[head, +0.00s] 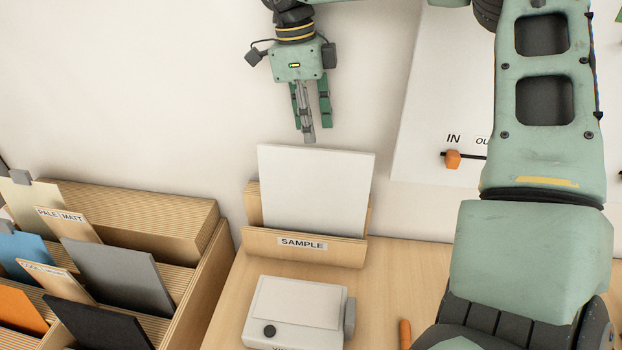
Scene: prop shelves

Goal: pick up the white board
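The white board (316,188) stands in a wooden holder marked SAMPLE (345,252), leaning back slightly. Its lower edge is hidden behind the holder's front lip. My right gripper (316,130) is above the board's top edge, in front of the pale wall, with its fingers pointing down. The fingers are apart, and no board is between them. A gap shows between the fingertips and the board. My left gripper is not in view.
A wooden rack (196,286) with several coloured cards stands at the left. A white device (296,312) sits in front of the holder. A panel with an orange slider (452,159) is at the right. My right arm covers much of the right side.

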